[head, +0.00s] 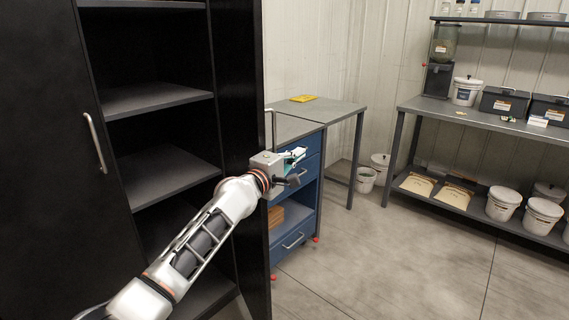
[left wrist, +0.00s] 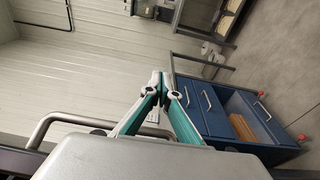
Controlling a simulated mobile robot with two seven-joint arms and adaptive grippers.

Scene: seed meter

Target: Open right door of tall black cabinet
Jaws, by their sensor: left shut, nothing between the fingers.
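The tall black cabinet shows its grey shelves (head: 160,172) through its open right half. Its left door (head: 40,150), with a bar handle (head: 95,142), looks closed. The right door (head: 240,130) stands swung out toward me, seen nearly edge-on. Its handle (head: 273,130) is on the door's right-hand face; a grey bar handle (left wrist: 55,122) also shows beside the gripper in the left wrist view. My left arm crosses in front of the door, and my left gripper (head: 301,154) is beyond its edge, shut and empty, apart from the handle. It also shows in the left wrist view (left wrist: 160,82). My right gripper is out of view.
A blue drawer cabinet (head: 309,180) and grey table (head: 335,107) stand just behind the gripper. A shelf bench (head: 480,121) with buckets and bins is along the right wall. The floor (head: 400,270) at right front is clear.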

